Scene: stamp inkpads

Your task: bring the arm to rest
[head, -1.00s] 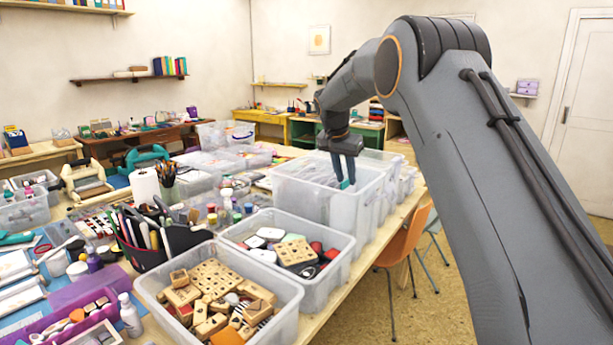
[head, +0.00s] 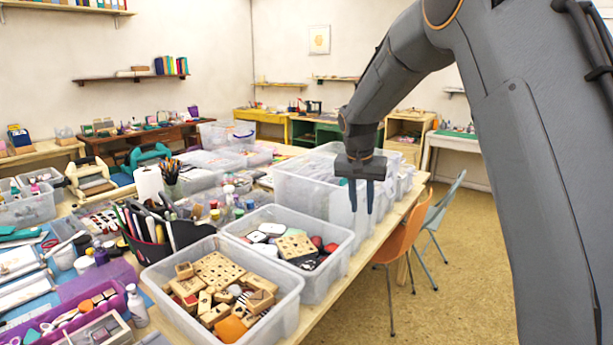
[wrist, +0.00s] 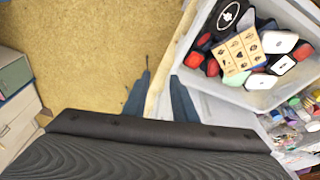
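My gripper (head: 361,196) hangs pointing down in front of the right edge of the large clear bin (head: 318,190) in the head view. Its two dark blue fingers are apart with nothing between them. In the wrist view the spread fingers (wrist: 162,97) show over the table's edge, with the floor on the left and a bin of inkpads on the right. My arm reaches down from the upper right of the head view, bent at the elbow.
A clear bin of inkpads (head: 340,252) and a bin of wooden stamps (head: 285,318) stand along the table's near edge. An orange chair (head: 402,236) and a grey-green chair (head: 436,215) stand beside the table. The floor (head: 450,300) on the right is open.

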